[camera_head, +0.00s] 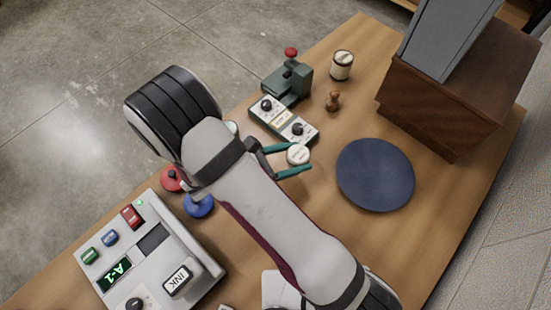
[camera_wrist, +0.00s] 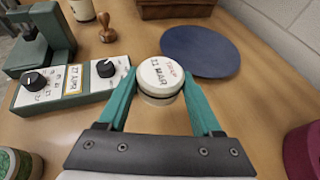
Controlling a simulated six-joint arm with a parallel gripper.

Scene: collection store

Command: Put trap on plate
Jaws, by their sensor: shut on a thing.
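The trap looks to be a small round pot with a white lid (camera_head: 298,153), and its lid carries printed writing in the wrist view (camera_wrist: 160,74). My gripper (camera_head: 292,160) is shut on this pot, with one teal finger on each side of it. The fingers and the pot also show in the wrist view, where my gripper (camera_wrist: 160,82) has the pot between its fingertips. I cannot tell whether the pot touches the table. The plate is a flat dark blue disc (camera_head: 375,175), empty, to the right of the pot. In the wrist view the plate (camera_wrist: 200,50) lies beyond the pot.
A control box with dials (camera_head: 284,121), a green press (camera_head: 287,80), a wooden stamp (camera_head: 332,101) and a cream canister (camera_head: 341,65) stand behind the pot. A wooden cabinet (camera_head: 440,105) stands beyond the plate. A console (camera_head: 150,255) is front left. Bare tabletop separates pot and plate.

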